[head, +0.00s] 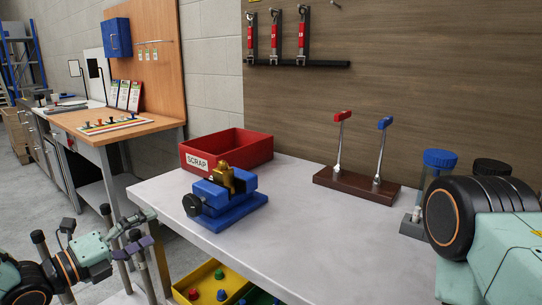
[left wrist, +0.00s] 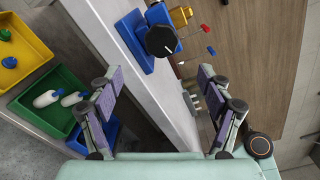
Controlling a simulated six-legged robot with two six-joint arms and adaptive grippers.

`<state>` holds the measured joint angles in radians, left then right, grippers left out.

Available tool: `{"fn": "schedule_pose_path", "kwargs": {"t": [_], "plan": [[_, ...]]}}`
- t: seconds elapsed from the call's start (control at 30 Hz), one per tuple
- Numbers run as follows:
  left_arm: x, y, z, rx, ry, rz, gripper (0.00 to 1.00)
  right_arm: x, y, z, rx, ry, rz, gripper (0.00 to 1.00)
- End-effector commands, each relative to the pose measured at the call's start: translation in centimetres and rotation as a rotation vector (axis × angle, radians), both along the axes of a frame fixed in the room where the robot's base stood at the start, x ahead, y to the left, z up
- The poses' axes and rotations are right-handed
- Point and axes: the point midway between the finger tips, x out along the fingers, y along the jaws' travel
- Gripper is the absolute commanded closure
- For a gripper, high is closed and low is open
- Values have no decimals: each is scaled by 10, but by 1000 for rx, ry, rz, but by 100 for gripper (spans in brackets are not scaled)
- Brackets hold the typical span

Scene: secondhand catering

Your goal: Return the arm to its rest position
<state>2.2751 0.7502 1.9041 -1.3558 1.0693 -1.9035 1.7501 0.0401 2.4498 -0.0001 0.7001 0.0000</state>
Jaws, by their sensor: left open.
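My left gripper (head: 148,228) is at the lower left of the head view, beside the workbench's left edge and below its top. It is open and empty. In the left wrist view its two purple-padded fingers (left wrist: 152,80) stand wide apart with nothing between them; the bench edge shows beyond. My right gripper is not in view. A large teal and black part of my own arm fills the right side of the head view.
A blue vise (head: 228,208) holding a brass piece stands near the workbench's (head: 290,235) left edge. Behind it is a red SCRAP bin (head: 245,150). A wooden stand (head: 355,187) bears red- and blue-topped tools. Yellow (head: 200,283) and green (left wrist: 48,98) bins sit lower down.

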Motion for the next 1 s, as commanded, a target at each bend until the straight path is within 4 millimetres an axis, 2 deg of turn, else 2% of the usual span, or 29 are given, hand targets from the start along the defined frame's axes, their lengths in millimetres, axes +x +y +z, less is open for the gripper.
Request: {"fn": "schedule_pose_path", "kwargs": {"t": [0.37, 1.0], "plan": [[24, -21, 0, 5, -2, -6, 21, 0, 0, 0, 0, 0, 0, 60], [93, -74, 2, -9, 1, -4, 21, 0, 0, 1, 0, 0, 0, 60]]}}
